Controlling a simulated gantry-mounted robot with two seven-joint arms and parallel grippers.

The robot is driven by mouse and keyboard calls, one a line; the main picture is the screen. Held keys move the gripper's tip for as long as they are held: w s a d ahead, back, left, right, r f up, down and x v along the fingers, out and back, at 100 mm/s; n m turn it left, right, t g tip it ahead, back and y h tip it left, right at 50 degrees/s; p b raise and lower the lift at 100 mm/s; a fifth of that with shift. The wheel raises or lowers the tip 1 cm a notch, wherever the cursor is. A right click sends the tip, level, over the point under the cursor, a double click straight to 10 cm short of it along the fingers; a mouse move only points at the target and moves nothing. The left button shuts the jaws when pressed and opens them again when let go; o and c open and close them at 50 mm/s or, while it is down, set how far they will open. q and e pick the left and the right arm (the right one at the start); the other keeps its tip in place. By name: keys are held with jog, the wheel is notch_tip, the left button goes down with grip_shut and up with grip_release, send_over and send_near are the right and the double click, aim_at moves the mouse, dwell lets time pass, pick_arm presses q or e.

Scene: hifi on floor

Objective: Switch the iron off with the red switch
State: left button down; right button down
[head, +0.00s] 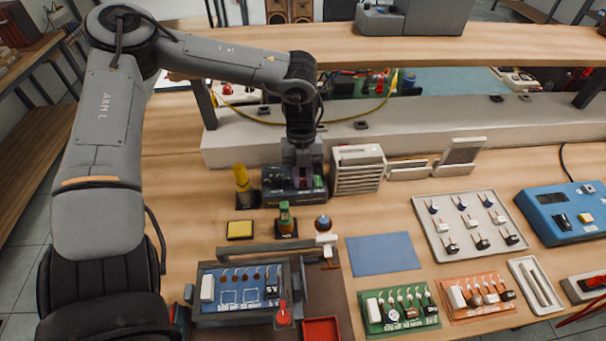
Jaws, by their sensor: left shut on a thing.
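The dark iron station (292,198) stands on the bench at the centre left, with a small green part at its right front. The iron (242,180), with a yellow handle, stands upright in a dark holder just left of the station. My left gripper (301,178) points straight down onto the top of the station. It is shut on the red switch, of which only a little reddish colour shows between the fingers. The switch's position is hidden. My right gripper is not in view.
A white slatted box (357,170) stands close to the right of the gripper. A yellow sponge pad (240,230) and a green bottle (285,218) are in front. A blue board in a holder (238,290) lies nearer. A blue mat (382,254) is bare.

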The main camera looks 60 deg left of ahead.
aim_at(303, 183)
pick_arm(q)
jog(key=c, duration=1.2)
grip_release()
jog(key=shift+c, duration=0.2)
jog(key=shift+r, duration=0.1)
jog(key=shift+r, duration=0.2)
notch_tip(303, 183, up, 4)
jog(key=shift+f+p, duration=0.15)
jog(key=shift+p, duration=0.65)
jog(key=w+d+r, duration=0.1)
jog(key=d+r, duration=0.2)
jog(key=d, duration=0.2)
jog(key=w+d+r+p, duration=0.1)
jog(key=w+d+r, duration=0.1)
jog(key=d, duration=0.4)
jog(key=shift+w+r, duration=0.25)
jog(key=shift+r, duration=0.6)
